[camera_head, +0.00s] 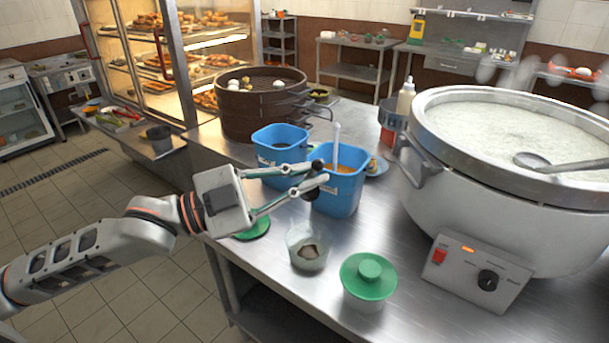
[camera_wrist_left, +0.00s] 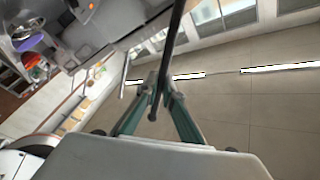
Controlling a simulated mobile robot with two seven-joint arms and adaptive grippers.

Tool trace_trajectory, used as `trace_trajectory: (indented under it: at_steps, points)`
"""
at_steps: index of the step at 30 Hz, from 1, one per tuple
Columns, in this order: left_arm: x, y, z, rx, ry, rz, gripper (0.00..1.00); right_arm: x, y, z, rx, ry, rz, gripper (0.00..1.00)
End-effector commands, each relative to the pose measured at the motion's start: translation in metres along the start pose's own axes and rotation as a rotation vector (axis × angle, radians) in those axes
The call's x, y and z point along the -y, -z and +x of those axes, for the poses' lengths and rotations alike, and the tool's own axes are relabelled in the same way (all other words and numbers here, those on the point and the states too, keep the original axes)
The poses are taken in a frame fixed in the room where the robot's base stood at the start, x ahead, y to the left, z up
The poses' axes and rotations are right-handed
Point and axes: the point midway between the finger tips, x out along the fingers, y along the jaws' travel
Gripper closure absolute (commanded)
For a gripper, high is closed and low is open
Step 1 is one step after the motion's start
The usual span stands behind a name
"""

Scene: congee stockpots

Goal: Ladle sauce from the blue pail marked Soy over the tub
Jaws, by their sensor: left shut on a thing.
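Two blue pails stand side by side on the steel counter. The left one (camera_head: 268,157) holds something dark; the right one (camera_head: 340,205) holds orange sauce with a pale handle (camera_head: 336,135) upright in it. Their labels are too small to read. My left gripper (camera_head: 316,178) is in front of the pails, shut on a thin dark handle (camera_wrist_left: 174,45), which rises from between the fingertips in the left wrist view. The handle's far end is not clear. A translucent open tub (camera_head: 307,262) with dark contents stands below and left of the right pail. My right gripper is out of view.
A green-lidded container (camera_head: 368,276) stands right of the tub, and a green lid (camera_head: 254,229) lies to its left. A large pot of congee (camera_head: 480,225) fills the right side. A brown steamer (camera_head: 252,115) stands behind the pails. The front counter edge is close.

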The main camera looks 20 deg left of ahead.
Motion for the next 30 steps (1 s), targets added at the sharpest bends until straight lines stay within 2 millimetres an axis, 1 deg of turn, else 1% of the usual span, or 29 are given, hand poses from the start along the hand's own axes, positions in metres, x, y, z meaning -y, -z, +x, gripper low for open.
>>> trace_trajectory:
  at_steps: [5, 11, 14, 26, 30]
  points:
    - [0.007, -0.002, -0.005, -0.008, -0.02, -0.052, 1.0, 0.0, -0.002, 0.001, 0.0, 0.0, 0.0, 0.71]
    - [0.018, -0.002, -0.003, 0.0, -0.022, -0.106, 1.0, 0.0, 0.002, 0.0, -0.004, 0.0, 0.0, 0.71]
    - [0.03, -0.005, -0.001, 0.012, -0.021, -0.16, 1.0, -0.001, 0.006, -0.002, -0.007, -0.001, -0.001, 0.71]
    - [0.08, -0.021, 0.011, 0.073, -0.024, -0.435, 1.0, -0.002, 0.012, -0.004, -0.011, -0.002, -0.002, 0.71]
    - [0.097, -0.027, 0.016, 0.094, -0.025, -0.526, 1.0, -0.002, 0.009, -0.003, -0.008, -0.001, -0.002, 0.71]
